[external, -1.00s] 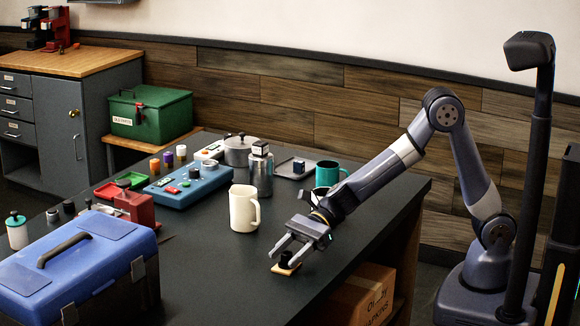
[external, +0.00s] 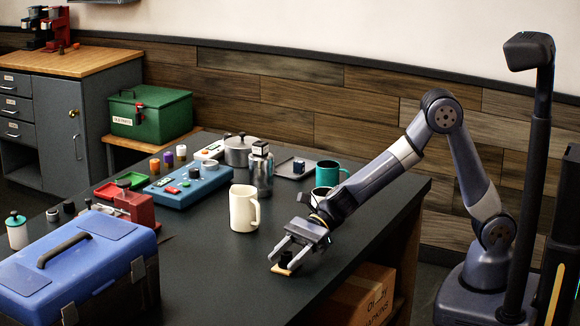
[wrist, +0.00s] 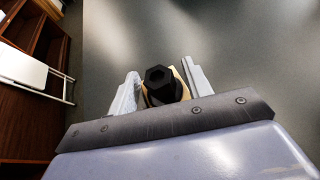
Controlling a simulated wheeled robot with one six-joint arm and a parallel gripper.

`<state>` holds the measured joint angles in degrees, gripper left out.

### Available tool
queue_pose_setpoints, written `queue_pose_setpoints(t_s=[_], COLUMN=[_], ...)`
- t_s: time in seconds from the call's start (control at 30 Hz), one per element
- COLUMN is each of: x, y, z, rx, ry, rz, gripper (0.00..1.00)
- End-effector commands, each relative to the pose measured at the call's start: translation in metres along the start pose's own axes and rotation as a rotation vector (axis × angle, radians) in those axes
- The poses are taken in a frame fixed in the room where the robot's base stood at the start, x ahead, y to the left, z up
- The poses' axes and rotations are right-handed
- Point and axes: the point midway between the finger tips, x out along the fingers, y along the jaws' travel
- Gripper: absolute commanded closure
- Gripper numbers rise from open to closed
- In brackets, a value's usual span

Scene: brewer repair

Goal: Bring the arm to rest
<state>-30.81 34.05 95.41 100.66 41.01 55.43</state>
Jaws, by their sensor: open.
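My gripper (external: 288,257) is open and low over the dark table (external: 210,275), near its front right edge. A small black knob-like part (external: 286,258) on a tan base (external: 284,270) stands on the table between the fingers. In the wrist view the black part (wrist: 159,83) shows a hexagonal top with a hole, and gripper fingers (wrist: 160,85) stand on both sides of it with gaps. The lower part of its base is hidden by the gripper body. My arm reaches down from the right.
A cream mug (external: 242,210) stands just left of my gripper. A blue toolbox (external: 80,262) fills the left front. The table between toolbox and gripper is clear.

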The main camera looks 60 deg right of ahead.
Motion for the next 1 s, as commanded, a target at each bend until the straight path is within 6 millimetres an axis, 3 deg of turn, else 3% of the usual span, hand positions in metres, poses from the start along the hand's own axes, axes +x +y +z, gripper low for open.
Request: queue_pose_setpoints(t_s=[0.03, 0.57, 1.0], x=[-0.014, -0.12, -0.03], y=[-0.002, -0.001, 0.001], z=[0.006, 0.005, 0.004], rx=[-0.002, -0.002, -0.002], ry=[-0.006, -0.005, -0.003], rz=[-0.007, -0.007, 0.002], gripper=[0.53, 0.53, 0.53])
